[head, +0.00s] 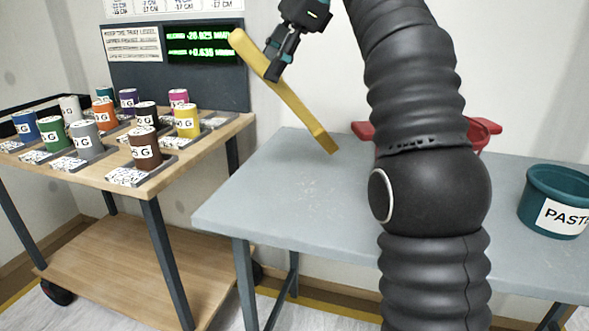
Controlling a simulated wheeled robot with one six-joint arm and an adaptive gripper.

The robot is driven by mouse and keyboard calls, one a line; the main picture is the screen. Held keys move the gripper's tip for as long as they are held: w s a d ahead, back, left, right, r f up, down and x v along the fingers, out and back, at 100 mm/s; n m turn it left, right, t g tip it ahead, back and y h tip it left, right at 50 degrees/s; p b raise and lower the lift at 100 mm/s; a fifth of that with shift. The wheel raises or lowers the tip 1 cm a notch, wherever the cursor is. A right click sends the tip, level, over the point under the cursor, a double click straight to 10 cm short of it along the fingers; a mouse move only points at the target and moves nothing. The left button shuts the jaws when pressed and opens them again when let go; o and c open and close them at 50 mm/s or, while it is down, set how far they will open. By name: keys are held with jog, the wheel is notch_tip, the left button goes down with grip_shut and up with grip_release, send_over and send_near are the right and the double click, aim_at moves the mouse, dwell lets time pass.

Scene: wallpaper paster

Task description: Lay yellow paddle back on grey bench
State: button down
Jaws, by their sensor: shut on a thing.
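The yellow paddle (297,103) is a long flat bar in the head view. My gripper (277,66) is shut on it near its upper left end, and the paddle slants down to the right. Its lower end is over or near the back left part of the grey bench (262,205); I cannot tell whether it touches the top. The bench's left part is bare. My arm hides much of the bench's middle.
A teal bucket (557,200) labelled PAST stands at the bench's right. A red object (364,130) is partly hidden behind my arm. A wooden cart (225,133) with several coloured labelled cylinders stands at left, with a dark display panel (205,50) behind.

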jog(key=f+n+h, duration=0.1)
jog(key=f, duration=0.1)
jog(key=f+n+h, duration=0.1)
jog(key=f, duration=0.1)
jog(key=w+f+n+h+b, duration=0.1)
jog(key=f+h, duration=0.1)
notch_tip(320, 180, down, 7)
jog(key=w+n+t+h+b, duration=0.2)
jog(key=n+t+h, duration=0.1)
jog(key=n+h, duration=0.1)
jog(key=shift+w+d+n, duration=0.3)
jog(key=shift+n, duration=0.4)
jog(key=shift+f+b, duration=1.6)
jog(key=shift+f, duration=3.2)
jog(key=shift+f, duration=0.25)
jog(key=c, duration=0.8)
grip_release()
jog(key=shift+o, duration=0.2)
